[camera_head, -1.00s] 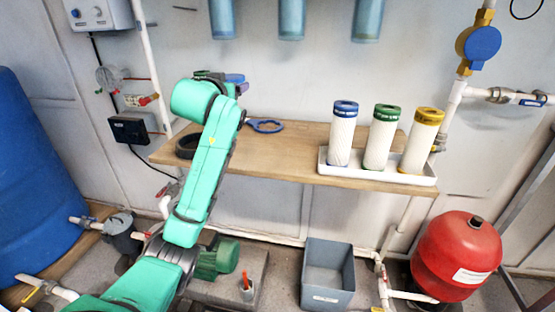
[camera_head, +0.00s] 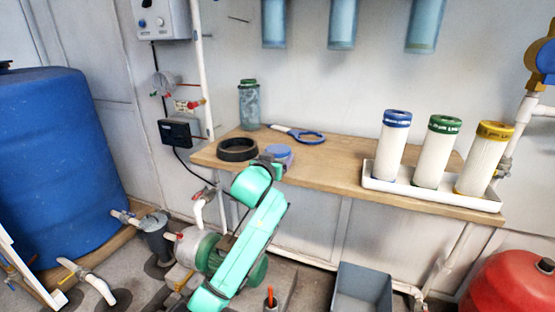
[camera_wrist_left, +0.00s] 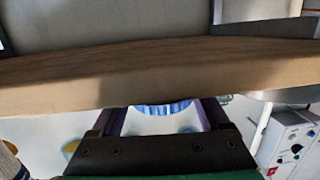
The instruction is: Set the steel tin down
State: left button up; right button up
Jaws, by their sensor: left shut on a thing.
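My left gripper (camera_head: 267,164) is at the front edge of the wooden bench (camera_head: 335,178), beside a round thing with a blue-purple top (camera_head: 280,153). In the left wrist view, the left gripper (camera_wrist_left: 166,112) is shut on a pale thing with a blue ribbed edge (camera_wrist_left: 162,122). I take this to be the steel tin, though no bare steel shows clearly. The bench's front edge (camera_wrist_left: 120,90) crosses the wrist view close to the fingers. I cannot tell whether the held thing touches the bench. My right gripper is not in view.
A white tray (camera_head: 430,193) with three capped white cartridges stands at right. Bare bench lies between. A grey bin (camera_head: 361,290) is below.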

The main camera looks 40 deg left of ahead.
pick_arm(q)
jog(key=o, duration=1.5)
jog(key=shift+c, duration=0.2)
jog(key=p+v, duration=0.1)
jog(key=v, duration=1)
jog(key=s+d+f+m+g+h, duration=0.2)
jog(key=d+f+g, duration=0.15)
jog(key=f, duration=0.95)
jog(key=s+d+f+m+g+h, duration=0.1)
jog(key=s+d+f+g+h, duration=0.2)
jog(key=f, duration=0.9)
jog(key=s+d+f+m+g, duration=0.25)
jog(key=d+f, duration=0.25)
jog(key=f, duration=0.8)
jog(key=s+d+f+g+h, duration=0.1)
jog(key=s+d+f+g, duration=0.1)
jog(key=s+f, duration=0.4)
jog(key=s+d+f+m+g+h, duration=0.1)
jog(key=s+d+f+g, duration=0.1)
jog(key=s+d+f, duration=0.3)
jog(key=shift+s+d+f, duration=0.25)
jog(key=shift+s+f, duration=0.1)
jog(key=shift+s, duration=0.35)
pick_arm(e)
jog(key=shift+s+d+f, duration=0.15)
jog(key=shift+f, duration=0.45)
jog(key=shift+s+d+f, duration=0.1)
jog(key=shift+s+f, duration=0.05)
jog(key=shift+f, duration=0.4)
